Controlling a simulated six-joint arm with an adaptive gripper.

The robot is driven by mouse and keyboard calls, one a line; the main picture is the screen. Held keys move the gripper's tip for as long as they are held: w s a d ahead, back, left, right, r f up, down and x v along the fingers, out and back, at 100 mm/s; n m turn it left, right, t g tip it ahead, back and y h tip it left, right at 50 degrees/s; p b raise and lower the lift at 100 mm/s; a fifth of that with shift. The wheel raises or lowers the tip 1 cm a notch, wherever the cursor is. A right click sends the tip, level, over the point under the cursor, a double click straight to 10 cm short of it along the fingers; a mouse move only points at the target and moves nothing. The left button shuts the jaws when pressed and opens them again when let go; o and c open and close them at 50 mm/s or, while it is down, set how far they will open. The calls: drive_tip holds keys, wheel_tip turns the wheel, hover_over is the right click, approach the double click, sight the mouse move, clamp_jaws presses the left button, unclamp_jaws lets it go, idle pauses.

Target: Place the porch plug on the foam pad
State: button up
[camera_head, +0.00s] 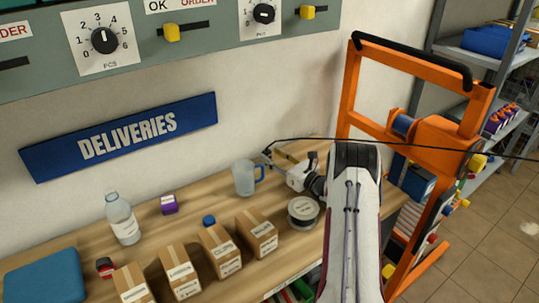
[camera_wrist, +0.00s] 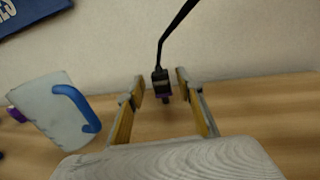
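A small black plug (camera_wrist: 160,80) hangs on a black cable (camera_wrist: 172,33) in the wrist view, with a little purple near its lower end. It lies between the fingertips of my gripper (camera_wrist: 160,86), with a narrow gap visible on each side. The gripper looks open. In the head view my gripper (camera_head: 279,164) is at the back of the bench, right of the mug, and the cable runs from its tip toward the right. A blue pad (camera_head: 45,280), possibly the foam pad, lies at the bench's left front. I cannot read any plug label.
A pale mug (camera_head: 243,180) with a blue handle stands close left of my gripper. Several labelled cardboard boxes (camera_head: 221,252) line the front. A bottle (camera_head: 122,220), a purple block (camera_head: 169,205) and a round tin (camera_head: 303,212) stand on the wooden bench. An orange frame (camera_head: 352,85) rises at right.

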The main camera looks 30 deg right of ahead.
drive_tip(key=s, duration=0.3)
drive_tip(key=shift+s+d, duration=0.35)
drive_tip(key=shift+s, duration=0.05)
drive_tip(key=shift+s+r, duration=0.25)
drive_tip(key=shift+s, duration=0.05)
wheel_tip(320, 180, up, 8)
drive_tip(key=shift+f, duration=0.25)
drive_tip(key=shift+w+r, duration=0.1)
